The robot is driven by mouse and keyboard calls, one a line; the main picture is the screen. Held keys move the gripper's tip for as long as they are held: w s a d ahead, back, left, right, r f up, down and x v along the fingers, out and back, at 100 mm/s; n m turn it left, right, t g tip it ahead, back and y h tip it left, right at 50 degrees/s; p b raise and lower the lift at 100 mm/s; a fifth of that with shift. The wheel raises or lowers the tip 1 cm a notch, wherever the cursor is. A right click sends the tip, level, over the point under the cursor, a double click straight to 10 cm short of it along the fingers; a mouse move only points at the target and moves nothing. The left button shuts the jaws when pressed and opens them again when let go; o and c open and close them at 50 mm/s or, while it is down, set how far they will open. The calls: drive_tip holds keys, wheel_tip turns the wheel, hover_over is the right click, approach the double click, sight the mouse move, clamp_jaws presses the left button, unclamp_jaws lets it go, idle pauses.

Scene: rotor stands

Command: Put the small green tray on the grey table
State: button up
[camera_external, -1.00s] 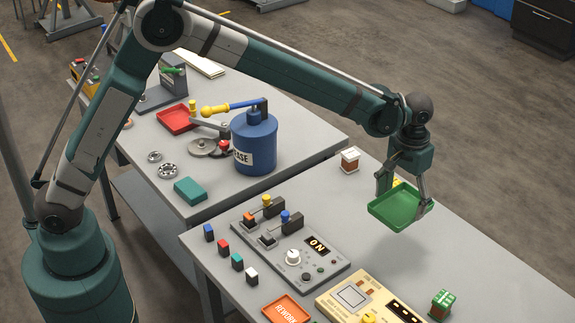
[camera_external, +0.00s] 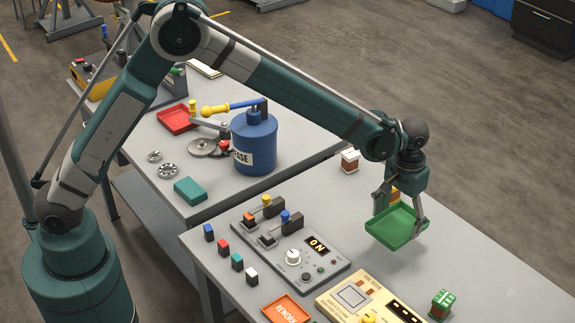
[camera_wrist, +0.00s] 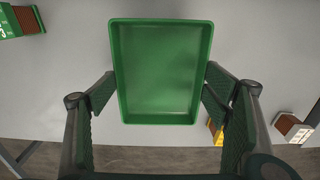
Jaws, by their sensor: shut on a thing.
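The small green tray (camera_external: 398,226) is empty and held by my gripper (camera_external: 399,211) over the near grey table (camera_external: 480,262). In the wrist view the tray (camera_wrist: 162,70) sits between the two fingers of my gripper (camera_wrist: 160,95), which are shut on its sides. The tray looks nearly level. It is low over the table top; whether its underside touches the table I cannot tell. The grey table also shows around it in the wrist view (camera_wrist: 60,90).
A grey control panel with an ON display (camera_external: 290,249) lies left of the tray, and a cream device (camera_external: 370,300) lies in front. A green-topped block (camera_external: 442,304) and a white-topped brown block (camera_external: 349,160) stand nearby. A yellow item (camera_wrist: 216,132) is close behind the tray. Table to the right is clear.

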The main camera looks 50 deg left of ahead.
sight(394, 227)
drive_tip(key=shift+f, duration=2.1)
drive_tip(key=shift+f, duration=0.1)
drive_tip(key=shift+f, duration=1.75)
drive_tip(key=shift+f, duration=0.2)
drive_tip(key=o, duration=0.9)
drive_tip(key=shift+r, duration=0.2)
wheel_tip(394, 227, up, 12)
